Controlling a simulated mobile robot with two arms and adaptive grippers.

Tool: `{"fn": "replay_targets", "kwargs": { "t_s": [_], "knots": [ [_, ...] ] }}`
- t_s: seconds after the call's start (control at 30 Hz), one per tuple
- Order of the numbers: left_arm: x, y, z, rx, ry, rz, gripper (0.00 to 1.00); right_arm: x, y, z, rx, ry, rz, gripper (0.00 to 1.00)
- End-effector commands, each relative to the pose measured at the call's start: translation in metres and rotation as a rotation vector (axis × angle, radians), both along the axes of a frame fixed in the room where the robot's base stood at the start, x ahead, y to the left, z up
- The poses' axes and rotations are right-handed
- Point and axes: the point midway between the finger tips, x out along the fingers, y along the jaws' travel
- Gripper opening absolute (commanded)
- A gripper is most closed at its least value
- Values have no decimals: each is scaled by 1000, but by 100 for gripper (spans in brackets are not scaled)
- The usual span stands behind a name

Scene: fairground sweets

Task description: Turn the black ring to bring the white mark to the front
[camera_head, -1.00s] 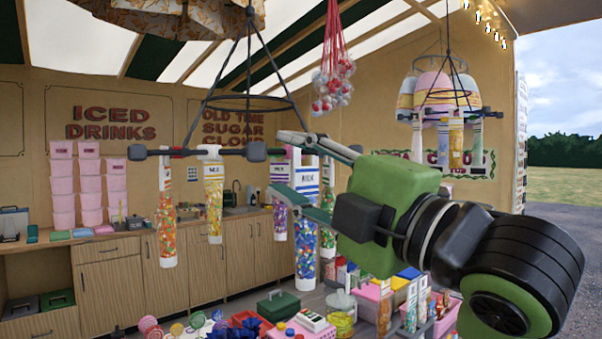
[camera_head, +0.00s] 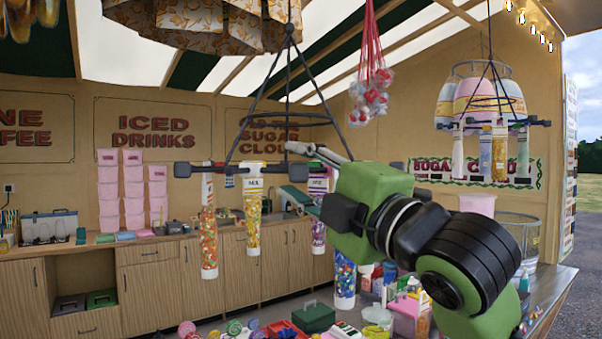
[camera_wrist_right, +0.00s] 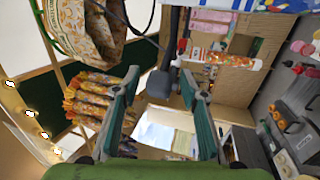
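The black ring (camera_head: 276,119) is a thin hoop hanging on black rods in the head view. Below it, a dark bar with a black end knob (camera_head: 182,170) carries tubes of sweets, among them an orange one (camera_head: 208,235) and a yellow one (camera_head: 252,225). I cannot make out the white mark for certain. My right gripper (camera_head: 298,170) is open at the rack's right side. In the right wrist view its green fingers (camera_wrist_right: 160,95) stand apart on either side of a black knob (camera_wrist_right: 159,84), and I see no clear contact. My left gripper is not in view.
A second hanging rack of tubes (camera_head: 486,125) is at the right. Red-stringed bags of balls (camera_head: 371,95) hang near my right arm. A patterned canopy (camera_head: 215,25) hangs above. A counter with cabinets (camera_head: 150,285) runs behind, and sweets and boxes crowd the lower front.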

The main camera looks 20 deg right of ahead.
Motion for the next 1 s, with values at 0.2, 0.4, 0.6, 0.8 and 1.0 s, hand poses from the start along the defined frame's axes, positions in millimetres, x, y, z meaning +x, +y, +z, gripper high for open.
{"fn": "replay_targets", "kwargs": {
  "t_s": [0.2, 0.4, 0.6, 0.8, 1.0],
  "knots": [
    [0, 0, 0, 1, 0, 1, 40, 0, 0, 0, 0, 1, 0, 12],
    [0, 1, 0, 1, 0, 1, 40, 0, -7, -1, -1, 2, -2, 13],
    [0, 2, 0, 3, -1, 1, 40, 0, -28, -1, -1, 3, -4, 13],
    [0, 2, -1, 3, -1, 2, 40, -1, -49, -1, 1, 2, -5, 13],
    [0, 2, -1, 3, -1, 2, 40, -2, -61, -1, 0, 3, -3, 13]
  ]
}}
